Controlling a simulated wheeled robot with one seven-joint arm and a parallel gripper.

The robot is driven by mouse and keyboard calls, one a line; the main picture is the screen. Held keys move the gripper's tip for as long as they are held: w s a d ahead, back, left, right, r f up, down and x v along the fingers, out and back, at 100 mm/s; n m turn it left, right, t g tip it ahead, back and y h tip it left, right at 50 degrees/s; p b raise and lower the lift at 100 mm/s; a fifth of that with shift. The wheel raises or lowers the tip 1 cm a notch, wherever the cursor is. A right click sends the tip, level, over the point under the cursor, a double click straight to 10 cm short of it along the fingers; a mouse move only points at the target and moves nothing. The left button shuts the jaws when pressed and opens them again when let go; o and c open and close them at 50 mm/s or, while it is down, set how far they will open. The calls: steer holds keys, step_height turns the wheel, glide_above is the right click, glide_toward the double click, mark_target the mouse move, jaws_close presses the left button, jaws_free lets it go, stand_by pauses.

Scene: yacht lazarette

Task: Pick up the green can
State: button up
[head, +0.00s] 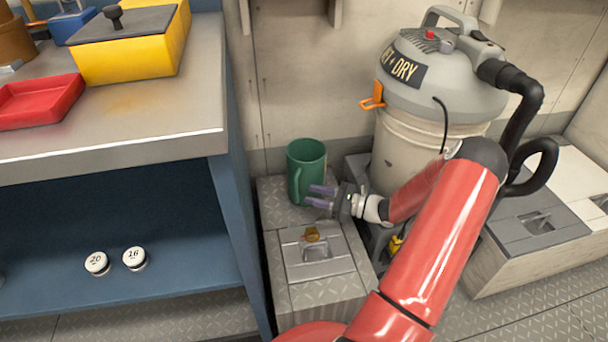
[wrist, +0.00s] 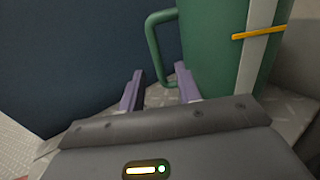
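The green can (head: 310,160), a mug-like vessel with a side handle (head: 296,186), stands upright on the chequered grey locker top in the head view. In the wrist view the can (wrist: 215,45) fills the upper right, with its handle (wrist: 153,45) on its left. My gripper (head: 320,196) is low beside the can's front right, fingers pointing left. In the wrist view its two purple fingers (wrist: 160,88) are apart, with the handle's lower end showing beyond the gap. I cannot tell whether they touch the can. Nothing is held.
A small amber object (head: 312,234) sits on the locker's latch plate, just in front of my gripper. A wet-and-dry vacuum (head: 425,130) stands right of the can. A blue workbench (head: 235,190) closes off the left side, with a yellow box (head: 130,50) and red tray (head: 40,103) on top.

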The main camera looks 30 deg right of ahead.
mark_target(296, 201)
steer(key=x, duration=0.6)
steer(key=shift+a+r, duration=0.1)
steer(key=shift+a, duration=0.15)
jaws_close()
steer(key=shift+r, duration=0.1)
stand_by(1.1)
